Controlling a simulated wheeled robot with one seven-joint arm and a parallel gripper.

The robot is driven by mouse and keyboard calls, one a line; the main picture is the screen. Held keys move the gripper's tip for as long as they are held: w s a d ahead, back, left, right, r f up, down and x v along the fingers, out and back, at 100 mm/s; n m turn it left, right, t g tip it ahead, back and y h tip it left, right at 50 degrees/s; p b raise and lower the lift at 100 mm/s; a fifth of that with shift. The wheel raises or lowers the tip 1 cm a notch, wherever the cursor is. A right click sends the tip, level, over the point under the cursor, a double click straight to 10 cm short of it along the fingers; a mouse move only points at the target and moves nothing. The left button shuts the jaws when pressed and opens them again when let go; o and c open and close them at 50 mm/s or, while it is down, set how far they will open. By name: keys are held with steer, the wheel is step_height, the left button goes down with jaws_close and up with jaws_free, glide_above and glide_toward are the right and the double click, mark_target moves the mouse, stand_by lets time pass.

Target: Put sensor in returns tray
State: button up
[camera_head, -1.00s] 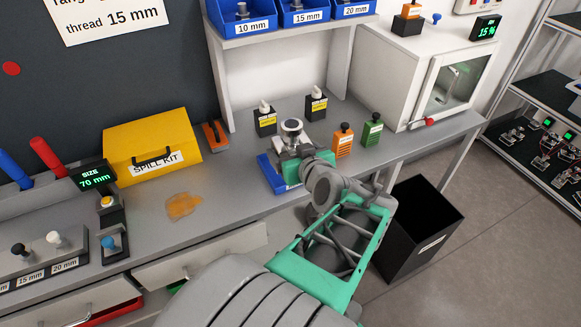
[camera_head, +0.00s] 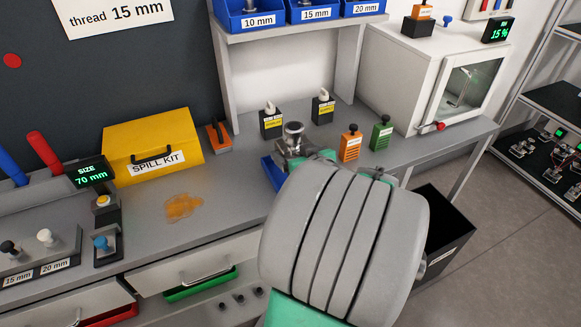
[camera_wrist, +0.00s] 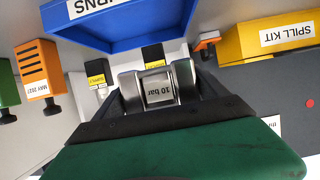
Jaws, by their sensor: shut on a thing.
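My gripper (camera_wrist: 158,88) is shut on a metal sensor (camera_wrist: 159,90) marked "10 bar". In the head view the sensor's round silver top (camera_head: 293,129) stands up from my gripper (camera_head: 294,147) over the bench. The blue returns tray (camera_wrist: 110,38) is at the top of the wrist view, its label partly cut off and upside down. In the head view only the tray's left edge (camera_head: 271,174) shows beside my gripper; my arm hides the rest. The sensor appears above or beside the tray; I cannot tell its exact height.
A yellow spill kit (camera_head: 152,143) and an orange spill (camera_head: 182,207) lie left. A white chamber (camera_head: 425,75) stands at the back right.

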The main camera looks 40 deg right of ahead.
steer(key=d+f, duration=0.1)
steer(key=w+f+b, duration=0.1)
steer(key=w+d+f+b, duration=0.1)
steer(key=f, duration=0.1)
steer(key=shift+d+f, duration=0.1)
steer(key=shift+d, duration=0.2)
steer(key=shift+w+d+f+b, duration=0.15)
steer(key=shift+f+b, duration=0.25)
steer(key=shift+f, duration=0.45)
steer(key=shift+w+d+f+b, duration=0.1)
steer(key=shift+f+b, duration=0.25)
steer(key=shift+f, duration=0.5)
steer(key=shift+f, duration=0.25)
steer(key=o, duration=2)
steer(key=shift+s+a, duration=0.1)
steer(key=shift+c, duration=0.2)
steer(key=shift+r, duration=0.2)
steer(key=v, duration=1)
steer(key=shift+s, duration=0.35)
steer(key=shift+s+a+r, duration=0.25)
steer(key=shift+s+a, duration=0.05)
steer(key=shift+s, duration=0.25)
